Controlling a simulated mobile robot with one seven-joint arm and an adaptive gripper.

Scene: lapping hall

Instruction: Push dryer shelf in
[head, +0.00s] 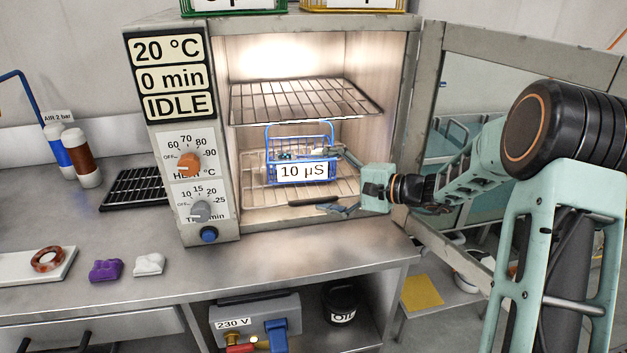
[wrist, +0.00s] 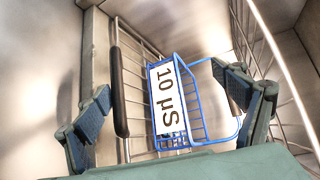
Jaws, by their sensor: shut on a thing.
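The dryer (head: 184,133) stands with its door open. Its lower shelf (head: 262,196), a wire rack, lies inside the chamber near the front opening. A dark handle (head: 314,202) runs along the shelf's front edge and shows in the wrist view (wrist: 119,92). A blue wire basket (head: 303,143) labelled "10 µS" sits on this shelf. My gripper (head: 343,181) is at the right of the opening, its fingers wide apart. In the wrist view, the left finger is beside the handle and the right finger overlaps the basket's right side. I cannot tell whether either touches.
An upper wire shelf (head: 305,100) is above the basket. The dryer's open door (head: 429,90) stands close to my arm on the right. The bench (head: 285,262) in front of the dryer is clear. Purple (head: 106,271) and white (head: 149,264) pieces lie at its left.

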